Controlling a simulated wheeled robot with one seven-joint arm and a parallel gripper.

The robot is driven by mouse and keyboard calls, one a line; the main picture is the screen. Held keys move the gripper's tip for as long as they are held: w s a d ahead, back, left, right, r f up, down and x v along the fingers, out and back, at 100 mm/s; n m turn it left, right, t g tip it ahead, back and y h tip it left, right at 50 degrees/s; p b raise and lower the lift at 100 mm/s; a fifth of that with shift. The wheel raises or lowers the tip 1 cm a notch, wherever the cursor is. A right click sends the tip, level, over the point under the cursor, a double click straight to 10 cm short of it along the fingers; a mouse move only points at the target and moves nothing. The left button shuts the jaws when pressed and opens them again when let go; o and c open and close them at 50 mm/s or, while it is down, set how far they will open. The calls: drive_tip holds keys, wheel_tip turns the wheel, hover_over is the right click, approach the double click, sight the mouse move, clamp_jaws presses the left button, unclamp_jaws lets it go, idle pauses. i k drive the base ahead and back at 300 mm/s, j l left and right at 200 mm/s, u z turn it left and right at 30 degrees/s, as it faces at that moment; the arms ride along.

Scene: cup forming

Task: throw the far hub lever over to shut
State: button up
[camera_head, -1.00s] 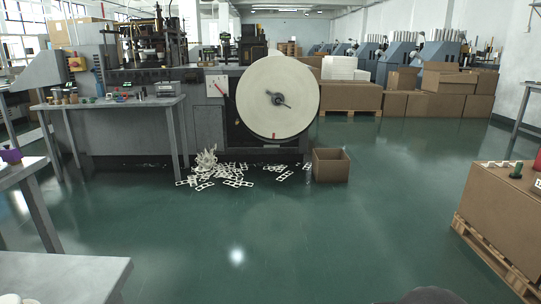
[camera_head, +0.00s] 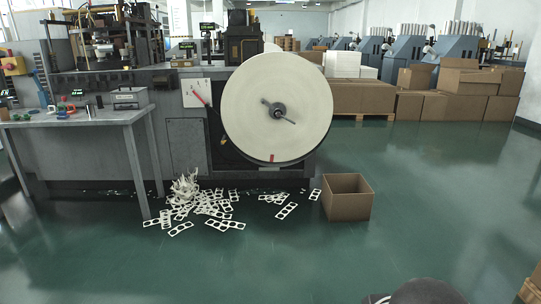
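A large cream paper reel (camera_head: 250,100) stands upright on the front of the grey machine. At its middle is a dark hub (camera_head: 277,111) with a thin dark lever (camera_head: 289,120) slanting down to the right. A short dark piece also sticks out to the hub's upper left. At this size I cannot tell which of these is the far lever, or whether it is open or shut.
A grey bench (camera_head: 80,118) with small tools stands left of the reel. White punched scraps (camera_head: 205,207) litter the floor below, beside an open cardboard box (camera_head: 347,203). A red lever (camera_head: 199,96) sits on a white panel. Green floor (camera_head: 250,265) is clear in front.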

sight(278, 114)
drive_tip(key=i, duration=2.3)
drive_tip(key=i+z, duration=0.15)
drive_tip(key=i, duration=0.3)
drive_tip(key=i+j+z, duration=0.2)
drive_tip(key=i, duration=0.25)
drive_tip(key=i+j+z, duration=0.15)
drive_tip(key=i, duration=0.25)
